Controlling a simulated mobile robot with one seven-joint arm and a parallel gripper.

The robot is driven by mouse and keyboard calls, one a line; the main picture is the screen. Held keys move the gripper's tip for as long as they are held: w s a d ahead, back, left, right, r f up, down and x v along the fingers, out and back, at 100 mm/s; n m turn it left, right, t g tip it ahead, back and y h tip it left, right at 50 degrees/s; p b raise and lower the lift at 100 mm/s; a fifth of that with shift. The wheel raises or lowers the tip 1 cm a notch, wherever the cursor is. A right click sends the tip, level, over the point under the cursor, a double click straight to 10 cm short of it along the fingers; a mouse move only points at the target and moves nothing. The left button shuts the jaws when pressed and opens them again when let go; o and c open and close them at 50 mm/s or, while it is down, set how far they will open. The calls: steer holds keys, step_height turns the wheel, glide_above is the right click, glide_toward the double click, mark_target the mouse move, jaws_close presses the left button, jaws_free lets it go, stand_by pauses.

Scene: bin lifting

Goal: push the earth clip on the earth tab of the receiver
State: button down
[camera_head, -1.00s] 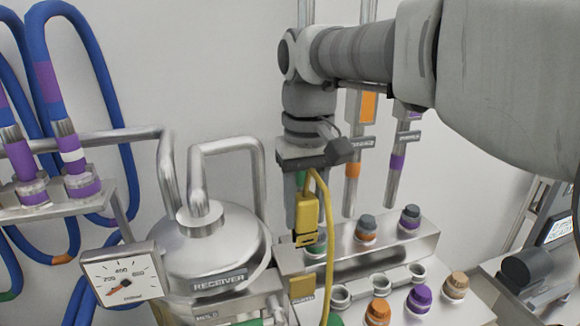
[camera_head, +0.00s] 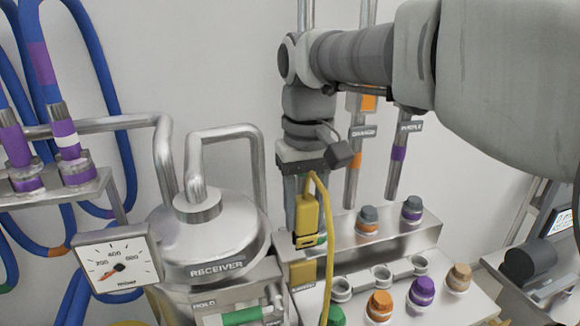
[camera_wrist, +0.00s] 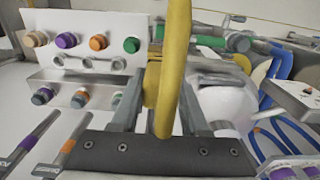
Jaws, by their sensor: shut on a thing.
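My gripper (camera_head: 305,232) is shut on the yellow earth clip (camera_head: 307,212), which hangs upright below the wrist. A yellow cable (camera_head: 330,250) loops down from the clip and crosses close in front of my wrist camera (camera_wrist: 178,60). The earth tab (camera_head: 302,273) is a small brass-yellow plate at the right side of the silver receiver (camera_head: 180,250). In the head view the clip's lower end is just above the tab, with a small gap in the picture. The depth between them is hard to judge. In the wrist view the cable and fingers hide the contact area.
A pressure gauge (camera_head: 115,260) stands left of the receiver. A green-handled valve (camera_head: 240,316) is at its front. To the right are a stepped block (camera_head: 395,250) with coloured caps and hanging orange and purple probes (camera_head: 397,165). Blue hoses (camera_head: 125,165) loop at the left.

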mark_target(305, 228)
steer(key=shift+f, duration=0.15)
steer(key=shift+f+b, duration=1)
steer(key=shift+f, duration=0.45)
steer(key=shift+f+b, duration=0.8)
steer(key=shift+f, duration=0.3)
steer(key=shift+f+b, duration=0.6)
steer(key=shift+f, duration=0.45)
steer(key=shift+c, duration=1.6)
jaws_free()
step_height(305, 228, up, 17)
steer(key=shift+r+p, duration=0.2)
steer(key=shift+p, duration=0.85)
